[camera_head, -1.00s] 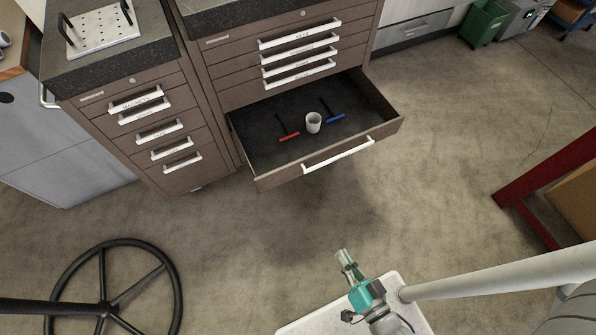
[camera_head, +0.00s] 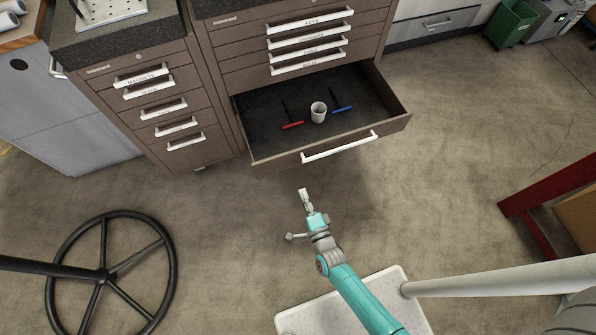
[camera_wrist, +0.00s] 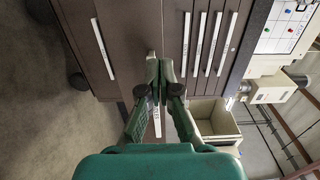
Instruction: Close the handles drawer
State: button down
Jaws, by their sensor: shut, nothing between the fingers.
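The open drawer (camera_head: 272,152) is the bottom one of the right-hand brown cabinet, pulled well out. Its white handle (camera_head: 340,147) runs along the front. Inside lie a white cup (camera_head: 318,112), a red-handled tool (camera_head: 292,125) and a blue-handled tool (camera_head: 342,110). My gripper (camera_head: 303,192) is shut and empty, in front of the drawer and left of the handle's middle, apart from it in the head view. In the wrist view my gripper (camera_wrist: 166,66) points at the cabinet, with a labelled white handle (camera_wrist: 156,122) partly hidden behind the fingers; its label is only partly readable.
Several shut drawers with white handles (camera_head: 307,43) stand above the open one. A narrower cabinet (camera_head: 112,113) with shut drawers stands at left. A black wheel (camera_head: 103,274) is at lower left, a red frame (camera_head: 528,220) at right. The floor around the drawer is clear.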

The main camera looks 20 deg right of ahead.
aim_at(287, 155)
jog(key=w, duration=1.3)
jog(key=shift+w, duration=0.25)
jog(key=shift+w, duration=0.1)
